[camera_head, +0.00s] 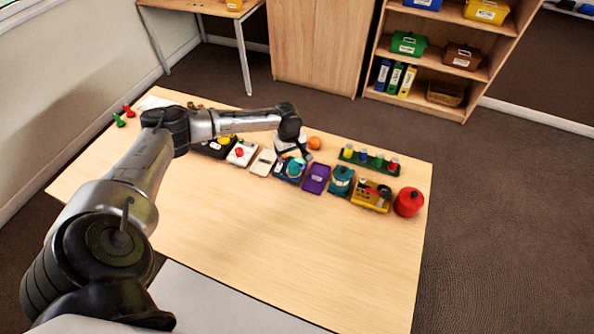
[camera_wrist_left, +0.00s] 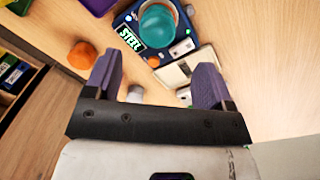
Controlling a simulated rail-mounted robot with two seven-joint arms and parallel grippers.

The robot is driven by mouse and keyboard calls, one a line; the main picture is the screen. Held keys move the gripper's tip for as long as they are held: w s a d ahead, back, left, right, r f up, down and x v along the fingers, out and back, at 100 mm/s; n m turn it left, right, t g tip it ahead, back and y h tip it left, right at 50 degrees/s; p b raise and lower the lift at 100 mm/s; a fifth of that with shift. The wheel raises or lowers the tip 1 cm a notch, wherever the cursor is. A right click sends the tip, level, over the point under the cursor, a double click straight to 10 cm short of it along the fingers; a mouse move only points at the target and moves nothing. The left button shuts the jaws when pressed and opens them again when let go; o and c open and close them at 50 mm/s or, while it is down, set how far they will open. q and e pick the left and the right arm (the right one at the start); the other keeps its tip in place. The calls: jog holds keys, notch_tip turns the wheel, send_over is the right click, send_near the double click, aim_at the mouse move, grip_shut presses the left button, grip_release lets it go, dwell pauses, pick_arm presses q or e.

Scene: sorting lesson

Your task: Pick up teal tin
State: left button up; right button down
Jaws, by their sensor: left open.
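A teal round tin (camera_head: 295,169) sits in a dark blue tray (camera_head: 279,172) in the row on the table. In the left wrist view the tin (camera_wrist_left: 158,25) shows from above in the blue tray (camera_wrist_left: 127,36), beyond my fingertips. A second teal container (camera_head: 341,180) stands farther right in the head view, so which one is the teal tin is not certain. My left gripper (camera_head: 302,153) is just behind the blue tray in the head view. In the wrist view its two purple-grey fingers (camera_wrist_left: 157,75) are apart, with no tin between them. My right gripper is not in view.
A purple tray (camera_head: 316,179) and a cream tray (camera_head: 263,162) flank the blue tray. An orange ball (camera_head: 314,143) lies behind. A yellow tray (camera_head: 370,196), a red container (camera_head: 408,202) and a green rack (camera_head: 369,160) stand right. The table's front (camera_head: 290,250) is clear.

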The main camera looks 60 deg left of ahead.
aim_at(293, 166)
pick_arm(q)
notch_tip(293, 166, down, 3)
jog(key=shift+w+f, duration=0.1)
jog(key=shift+f, duration=0.05)
jog(key=shift+w+d+f+b, duration=0.15)
jog(key=shift+f+b, duration=0.4)
jog(key=shift+f, duration=0.75)
jog(key=shift+w+d+f+b, duration=0.1)
jog(key=shift+f+b, duration=0.45)
jog(key=shift+f, duration=0.75)
jog(key=c, duration=1)
jog(key=shift+r, duration=0.15)
